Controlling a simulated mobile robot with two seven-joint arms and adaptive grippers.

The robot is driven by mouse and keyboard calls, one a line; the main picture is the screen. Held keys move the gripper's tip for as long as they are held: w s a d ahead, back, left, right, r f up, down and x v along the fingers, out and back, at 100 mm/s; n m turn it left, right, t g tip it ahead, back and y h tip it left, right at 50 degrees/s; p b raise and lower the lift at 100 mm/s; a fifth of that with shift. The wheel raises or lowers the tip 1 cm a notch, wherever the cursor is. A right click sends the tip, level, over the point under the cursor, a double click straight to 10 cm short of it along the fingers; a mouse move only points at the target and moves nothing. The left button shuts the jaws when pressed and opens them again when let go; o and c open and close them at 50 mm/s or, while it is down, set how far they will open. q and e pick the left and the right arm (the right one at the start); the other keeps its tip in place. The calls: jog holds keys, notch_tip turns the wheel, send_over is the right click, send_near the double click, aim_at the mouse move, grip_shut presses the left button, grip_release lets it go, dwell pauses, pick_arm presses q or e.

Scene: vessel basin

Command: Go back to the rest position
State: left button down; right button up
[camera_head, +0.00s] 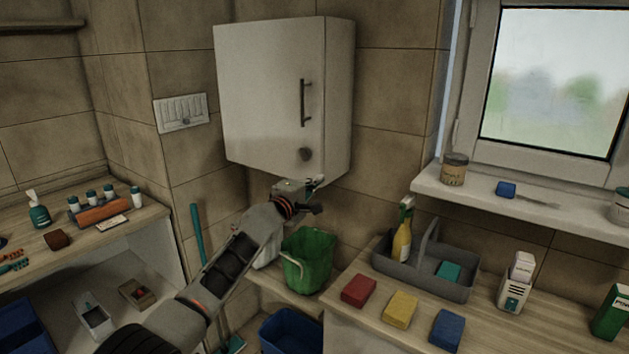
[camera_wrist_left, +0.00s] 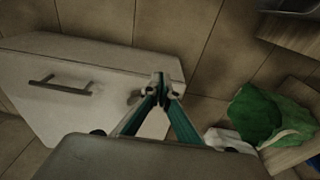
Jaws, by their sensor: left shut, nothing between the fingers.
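My left gripper (camera_head: 316,195) is raised just below the white wall cabinet (camera_head: 262,95) in the head view. In the left wrist view its two fingers (camera_wrist_left: 166,84) meet at the tips, shut and empty. The cabinet also shows at the left of the wrist view (camera_wrist_left: 75,65). My right gripper is in neither view.
A green bucket (camera_head: 308,262) stands below my left gripper. At right, a grey caddy (camera_head: 415,272) and red (camera_head: 359,290), yellow (camera_head: 400,308) and blue (camera_head: 447,327) sponges sit on the counter. A window sill (camera_head: 530,205) juts out above. Shelves with bottles stand at left.

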pick_arm(q)
jog(key=s+a+f+m+g+y, duration=0.15)
jog(key=s+a+f, duration=0.35)
jog(key=f, duration=0.6)
jog(key=s+a+f+m+y, duration=0.1)
jog(key=s+a+f+m, duration=0.25)
jog(key=s+f, duration=0.65)
jog(key=s+a+f+m+y, duration=0.1)
jog(key=s+a+f, duration=0.35)
jog(key=f, duration=0.85)
jog(key=s+a+f+m+g+y, duration=0.1)
jog(key=s+a+f+m, duration=0.2)
jog(key=s, duration=0.8)
jog(key=s+a+f+m+g+y, duration=0.1)
jog(key=s+a+f+m+y, duration=0.1)
jog(key=s+a, duration=0.6)
jog(key=s+a+f+m+g+y, duration=0.1)
jog(key=s+a+f+m, duration=0.3)
jog(key=s, duration=1)
notch_tip(320, 180, down, 3)
jog(key=shift+s+a+r, duration=0.15)
jog(key=shift+s+a, duration=0.25)
jog(key=shift+a, duration=0.5)
jog(key=shift+y, duration=0.25)
